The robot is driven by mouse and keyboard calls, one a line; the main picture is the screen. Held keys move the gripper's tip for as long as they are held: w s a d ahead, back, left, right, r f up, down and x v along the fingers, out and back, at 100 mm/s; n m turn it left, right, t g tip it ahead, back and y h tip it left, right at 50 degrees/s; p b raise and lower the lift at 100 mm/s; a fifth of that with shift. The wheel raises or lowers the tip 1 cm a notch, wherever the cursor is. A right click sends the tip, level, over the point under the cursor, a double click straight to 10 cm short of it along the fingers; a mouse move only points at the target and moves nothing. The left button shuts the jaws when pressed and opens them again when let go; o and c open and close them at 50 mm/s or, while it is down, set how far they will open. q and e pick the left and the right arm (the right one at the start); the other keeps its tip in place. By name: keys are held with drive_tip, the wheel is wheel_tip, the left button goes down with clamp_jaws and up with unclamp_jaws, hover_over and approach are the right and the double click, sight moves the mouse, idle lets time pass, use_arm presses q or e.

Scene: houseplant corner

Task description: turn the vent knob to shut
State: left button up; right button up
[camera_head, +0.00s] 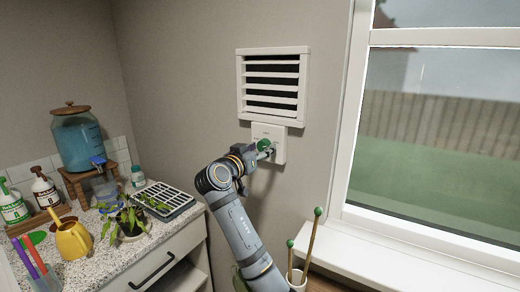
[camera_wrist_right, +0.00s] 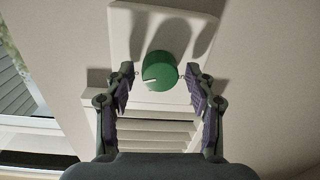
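The green vent knob (camera_head: 263,144) sits on a white wall plate (camera_head: 280,151) just below the white vent (camera_head: 273,50). The vent's slats show dark gaps between them. My right gripper (camera_head: 265,151) is at the plate and partly hides it. In the right wrist view the green knob (camera_wrist_right: 160,70) shows a white mark toward its lower left. There my right gripper (camera_wrist_right: 160,76) is open, with one finger on each side of the knob and a visible gap to it on both sides. My left gripper is not in view.
A window (camera_head: 440,120) with a white sill (camera_head: 410,255) is at the right. A pot with green-tipped stakes (camera_head: 298,280) stands near my right arm. At left a speckled counter (camera_head: 105,262) holds a water dispenser (camera_head: 78,140), bottles, a yellow watering can (camera_head: 73,240) and plants.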

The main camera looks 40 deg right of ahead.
drive_tip(key=c, duration=0.9)
drive_tip(key=shift+n, duration=0.3)
drive_tip(key=n+p, duration=0.1)
drive_tip(key=n, duration=0.1)
drive_tip(key=n+p, duration=0.1)
drive_tip(key=shift+r+n+p, duration=0.2)
drive_tip(key=shift+n+p, duration=0.2)
drive_tip(key=n+p, duration=0.2)
drive_tip(key=n, duration=0.1)
drive_tip(key=shift+r+n+p, duration=0.1)
drive_tip(key=shift+n+p, duration=0.2)
drive_tip(key=shift+p, duration=0.1)
drive_tip(key=n+p, duration=0.7)
drive_tip(key=p, duration=0.1)
drive_tip(key=shift+r+n+g, duration=0.15)
drive_tip(key=shift+n+g, duration=0.25)
drive_tip(key=n+p, duration=0.8)
drive_tip(key=p, duration=0.2)
drive_tip(key=shift+n, duration=0.3)
drive_tip(key=shift+f+n+g+p, duration=0.15)
drive_tip(key=shift+n+g+p, duration=0.05)
drive_tip(key=shift+n+p, duration=0.5)
drive_tip(key=shift+f+n+g+p, duration=0.15)
drive_tip(key=shift+n+g+p, duration=0.05)
drive_tip(key=shift+n+p, duration=0.5)
